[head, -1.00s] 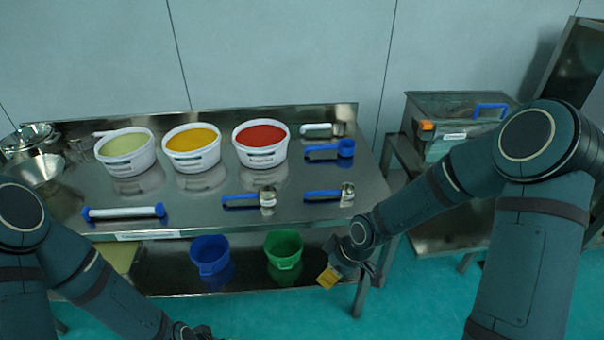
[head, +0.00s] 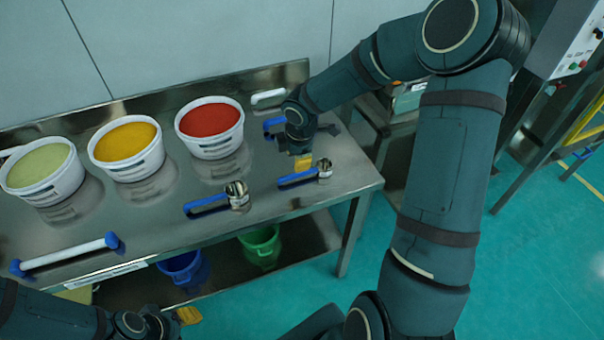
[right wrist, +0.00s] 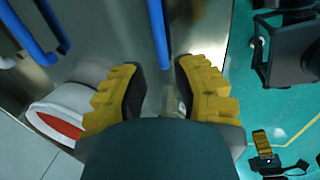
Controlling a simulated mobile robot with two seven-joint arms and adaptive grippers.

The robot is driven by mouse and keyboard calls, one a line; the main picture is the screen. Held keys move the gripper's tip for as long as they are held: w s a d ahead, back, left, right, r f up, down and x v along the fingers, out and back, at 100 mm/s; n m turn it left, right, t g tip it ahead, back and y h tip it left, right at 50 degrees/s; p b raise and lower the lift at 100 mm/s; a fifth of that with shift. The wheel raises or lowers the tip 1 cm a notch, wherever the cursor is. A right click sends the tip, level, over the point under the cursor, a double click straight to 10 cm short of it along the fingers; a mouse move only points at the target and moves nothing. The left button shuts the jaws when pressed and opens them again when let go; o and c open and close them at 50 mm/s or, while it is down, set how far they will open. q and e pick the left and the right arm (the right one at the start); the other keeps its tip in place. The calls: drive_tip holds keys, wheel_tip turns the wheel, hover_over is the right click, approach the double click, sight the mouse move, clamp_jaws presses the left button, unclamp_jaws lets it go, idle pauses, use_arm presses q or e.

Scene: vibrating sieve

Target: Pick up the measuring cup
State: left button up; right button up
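Two measuring cups with blue handles and small metal bowls lie at the table's front. One is near the middle (head: 236,195); the other is farther right (head: 322,169). A blue scoop (head: 272,124) lies behind, partly hidden by my right arm. My right gripper (head: 303,161) is beside and behind the right cup. In the right wrist view its yellow fingers (right wrist: 158,90) stand apart. A blue handle (right wrist: 158,35) shows in line with the gap, and I cannot tell its distance. My left gripper (head: 175,318) is low at the front, partly cut off; its opening is unclear.
Tubs of green (head: 42,170), yellow (head: 127,150) and red (head: 210,127) material stand along the table's back. A white-and-blue bar (head: 68,255) lies front left. Blue (head: 182,268) and green (head: 262,246) buckets sit on the shelf below. The floor at right is open.

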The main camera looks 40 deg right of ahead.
sight(295, 174)
drive_tip(key=f, duration=0.2)
drive_tip(key=w+f+b, duration=0.1)
drive_tip(key=f, duration=0.1)
drive_tip(key=shift+f, duration=0.2)
drive_tip(key=f, duration=0.1)
drive_tip(key=f+b, duration=0.1)
drive_tip(key=f, duration=0.1)
drive_tip(key=w+f+b, duration=0.1)
drive_tip(key=f, duration=0.1)
drive_tip(key=shift+d+f, duration=0.1)
drive_tip(key=shift+d, duration=0.05)
drive_tip(key=shift+s, duration=0.1)
clamp_jaws()
